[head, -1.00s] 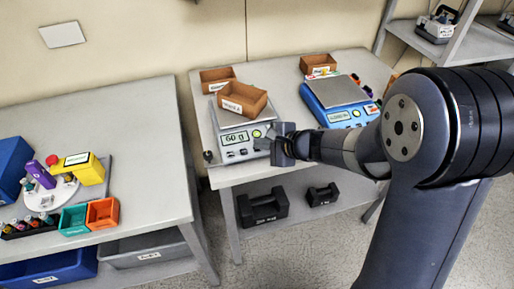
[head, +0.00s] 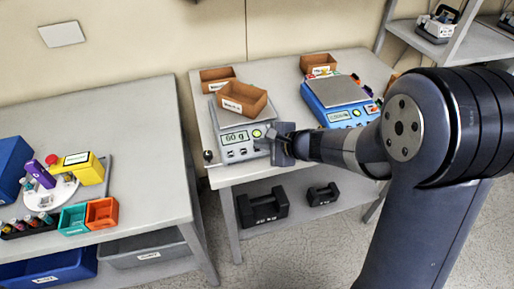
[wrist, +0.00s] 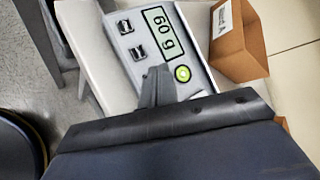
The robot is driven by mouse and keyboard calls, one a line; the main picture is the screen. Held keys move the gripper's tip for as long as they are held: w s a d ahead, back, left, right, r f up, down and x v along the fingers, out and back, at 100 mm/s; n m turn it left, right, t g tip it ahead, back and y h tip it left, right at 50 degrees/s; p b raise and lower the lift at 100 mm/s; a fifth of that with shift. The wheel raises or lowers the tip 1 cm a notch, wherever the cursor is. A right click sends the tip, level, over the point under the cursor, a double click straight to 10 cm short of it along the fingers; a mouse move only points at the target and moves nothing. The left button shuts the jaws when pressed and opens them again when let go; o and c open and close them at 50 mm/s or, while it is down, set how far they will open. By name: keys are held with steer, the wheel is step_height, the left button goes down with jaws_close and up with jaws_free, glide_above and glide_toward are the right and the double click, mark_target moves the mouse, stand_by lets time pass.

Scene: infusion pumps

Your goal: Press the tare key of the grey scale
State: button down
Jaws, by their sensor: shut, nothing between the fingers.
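The grey scale (head: 236,145) stands at the front of the middle table with a brown open box (head: 241,98) on its pan. The key labels are too small to read. My gripper (head: 270,138) is shut and empty at the scale's front right corner. Its fingertips (wrist: 158,72) show close to the green key; contact cannot be told.
A blue scale (head: 338,103) stands to the right on the same table. Another brown box (head: 217,78) sits behind the grey scale. Black weights (head: 263,207) lie on the shelf below. The left table (head: 110,115) holds bins and a white round device.

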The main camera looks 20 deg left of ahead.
steer(key=shift+f+b, duration=0.35)
steer(key=shift+b, duration=0.1)
steer(key=shift+w+a+f+b, duration=0.15)
steer(key=shift+f+b, duration=0.15)
steer(key=shift+b, duration=0.15)
stand_by(0.5)
steer(key=shift+r, duration=0.1)
steer(key=shift+s+r+p, duration=0.2)
steer(key=shift+r+p, duration=0.2)
steer(key=shift+r, duration=0.25)
steer(key=r+p, duration=0.2)
steer(key=r, duration=0.1)
steer(key=s+d+r+p, duration=0.1)
steer(key=shift+r, duration=0.4)
steer(key=shift+f, duration=0.1)
stand_by(0.6)
